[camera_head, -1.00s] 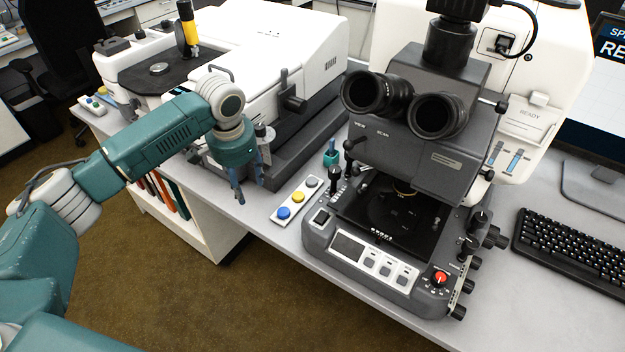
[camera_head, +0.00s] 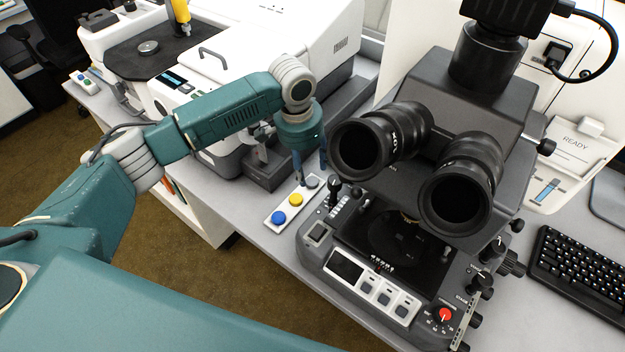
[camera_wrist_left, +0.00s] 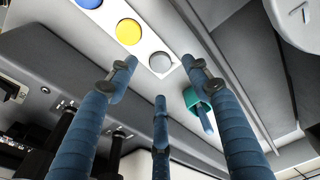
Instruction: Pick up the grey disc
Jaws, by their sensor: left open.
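The grey disc (camera_head: 313,181) lies at the far end of a white strip (camera_head: 269,222), beside a yellow disc (camera_head: 296,200) and a blue disc (camera_head: 279,217). My left gripper (camera_head: 310,174) is above the strip's far end, fingers pointing down, open and empty. One finger partly covers the view of the disc's surroundings. In the left wrist view the grey disc (camera_wrist_left: 160,63) lies just beyond the spread fingers (camera_wrist_left: 160,78), between the two upper fingertips. Contact is not visible. My right gripper is not in view.
The dark microscope (camera_head: 385,235) with large eyepieces stands just right of the strip. A white instrument (camera_head: 275,50) stands behind. A small teal holder (camera_wrist_left: 193,97) is close to one finger in the left wrist view. The table's front edge runs left of the strip.

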